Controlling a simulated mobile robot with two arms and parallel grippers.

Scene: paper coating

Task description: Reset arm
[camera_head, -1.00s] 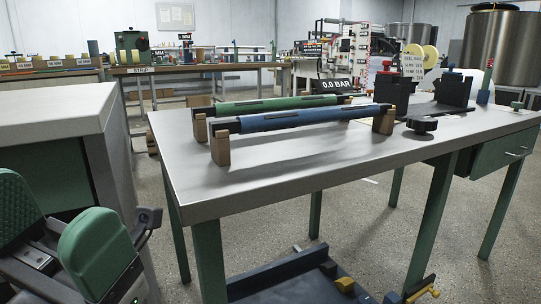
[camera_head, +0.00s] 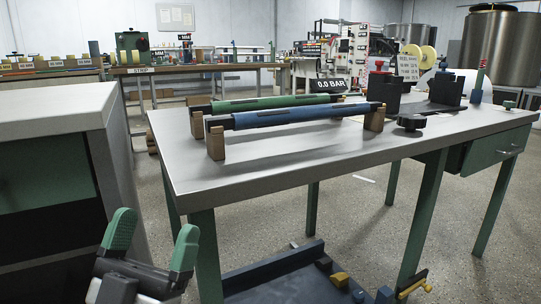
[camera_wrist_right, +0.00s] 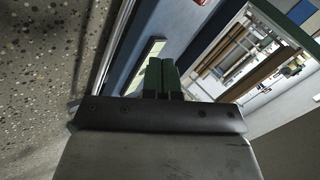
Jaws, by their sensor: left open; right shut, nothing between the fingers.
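My left gripper (camera_head: 152,238) is in the lower left of the head view, with two green-padded fingers pointing up. It is open, with a clear gap and nothing between the fingers. It is in front of the steel table's near left corner, below the level of the tabletop (camera_head: 290,165). My right gripper (camera_wrist_right: 162,66) shows only in the right wrist view. Its two dark green fingers are side by side and shut, with nothing held. The right arm is outside the head view.
A blue roller (camera_head: 300,116) and a green roller (camera_head: 270,102) lie on wooden supports on the table. A grey-topped cabinet (camera_head: 50,125) stands at left. A dark low platform (camera_head: 270,275) is below the table. A blue panel (camera_wrist_right: 140,50) is close to the right fingers.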

